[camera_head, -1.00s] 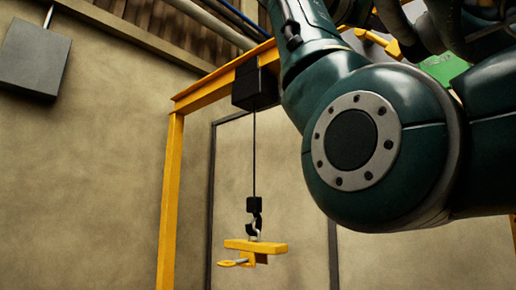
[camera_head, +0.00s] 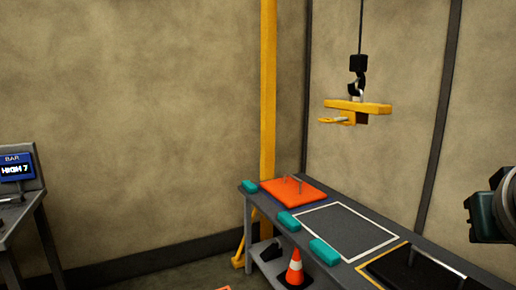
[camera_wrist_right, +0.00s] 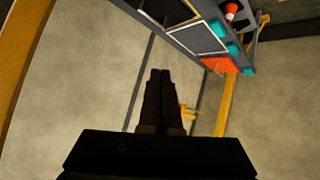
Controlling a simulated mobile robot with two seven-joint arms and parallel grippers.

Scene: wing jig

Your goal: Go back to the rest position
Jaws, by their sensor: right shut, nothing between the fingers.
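My right gripper (camera_wrist_right: 160,75) shows in the right wrist view, its two dark fingers together and nothing between them. It points up in that picture, with the wall behind it and the bench to its upper right. At the right edge of the head view a dark green and black part of my arm (camera_head: 492,212) shows, cut off by the frame. My left gripper is in neither view.
A bench (camera_head: 420,250) carries an orange plate (camera_head: 290,192), teal blocks (camera_head: 324,251) and a white-outlined area (camera_head: 345,228). A yellow lifting fixture (camera_head: 357,106) hangs from a hook above it. A cone (camera_head: 294,268) stands low by the bench. A display (camera_head: 15,168) stands far left.

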